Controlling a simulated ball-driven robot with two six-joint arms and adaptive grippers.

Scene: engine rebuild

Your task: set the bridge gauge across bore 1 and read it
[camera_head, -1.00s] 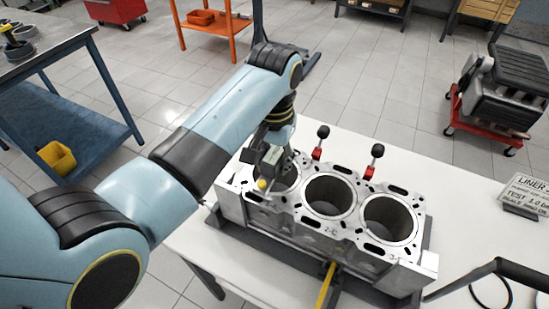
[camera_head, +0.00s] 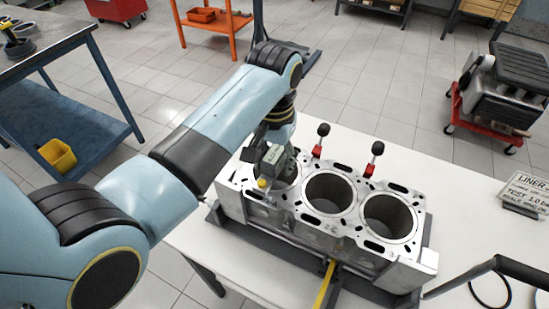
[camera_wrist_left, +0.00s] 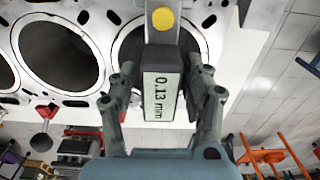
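The bridge gauge (camera_wrist_left: 162,85) is a grey box with a yellow button; its display reads 0.13 mm in the left wrist view. It sits over the end bore, bore 1 (camera_wrist_left: 195,42), of the engine block (camera_head: 345,241). In the head view the gauge (camera_head: 272,158) is at the block's left bore, partly hidden by my arm. My left gripper (camera_wrist_left: 161,78) is around the gauge, a finger on each side. Narrow gaps show between the fingers and the gauge's sides, so it looks open. My right gripper is not in view.
Two other open bores (camera_head: 329,193) lie to the right. Two red clamps with black knobs (camera_head: 371,160) stand along the block's far edge. A yellow-handled bar (camera_head: 325,284) is at the front. A sign (camera_head: 526,193) stands on the white table (camera_head: 465,190), which is clear between.

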